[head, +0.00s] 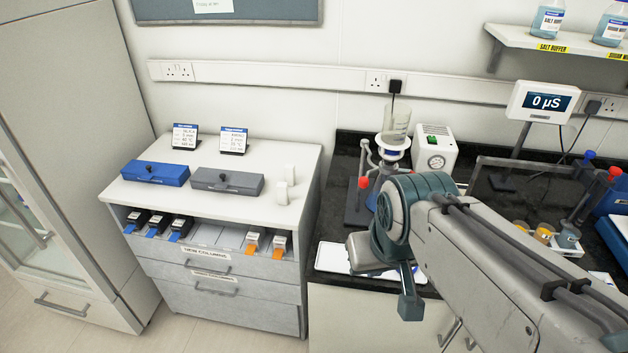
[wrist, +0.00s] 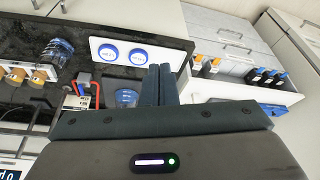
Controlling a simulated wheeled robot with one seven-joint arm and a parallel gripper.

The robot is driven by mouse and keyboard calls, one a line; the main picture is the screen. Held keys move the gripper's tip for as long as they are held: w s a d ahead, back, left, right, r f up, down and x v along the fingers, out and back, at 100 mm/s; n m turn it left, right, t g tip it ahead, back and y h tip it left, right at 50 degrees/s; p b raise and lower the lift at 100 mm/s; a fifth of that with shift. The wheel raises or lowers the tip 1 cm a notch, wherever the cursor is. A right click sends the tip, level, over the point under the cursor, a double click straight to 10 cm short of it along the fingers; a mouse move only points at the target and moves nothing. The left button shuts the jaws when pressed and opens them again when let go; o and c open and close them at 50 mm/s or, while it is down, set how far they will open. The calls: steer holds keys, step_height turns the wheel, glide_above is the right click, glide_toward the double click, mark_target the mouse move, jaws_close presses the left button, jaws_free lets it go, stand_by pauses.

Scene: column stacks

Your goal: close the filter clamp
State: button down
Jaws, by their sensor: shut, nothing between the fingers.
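The glass filter funnel (head: 397,124) stands upright on the black bench in the head view, with a pale collar below it. A red knob (head: 363,182) on a lever sits at its left, likely part of the clamp. My arm hides the lower part of the filter, so I cannot tell the clamp's state. My gripper (head: 408,308) hangs in front of the filter, apart from it, above the bench's front edge. In the wrist view my gripper's two dark fingers (wrist: 158,84) are together and empty. The clamp is not clearly recognizable there.
A white tray (wrist: 123,52) with two blue round caps lies near my fingers in the wrist view. A pump with a gauge (head: 435,150) stands right of the filter. Brown-topped jars (head: 543,233) stand farther right. A white cabinet (head: 210,210) with column drawers stands left.

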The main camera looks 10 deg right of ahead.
steer(key=shift+a, duration=0.15)
steer(key=shift+w+r, duration=0.1)
steer(key=w+a+r+h+b, duration=0.2)
steer(key=w+a+r, duration=0.2)
steer(key=w, duration=0.4)
steer(key=w+a+r+m+h+b, duration=0.1)
steer(key=w+a+r+h+b, duration=0.1)
steer(key=w+r, duration=0.4)
steer(key=shift+w+a+r+t+h, duration=0.4)
steer(key=shift+w+a+h, duration=0.4)
steer(key=shift+w+a, duration=0.35)
steer(key=w+d+f+p, duration=0.2)
steer(key=w+d+f, duration=0.1)
steer(key=d+f, duration=0.5)
steer(key=shift+w+d+f, duration=0.2)
steer(key=shift+w+f, duration=0.05)
steer(key=shift+w, duration=0.1)
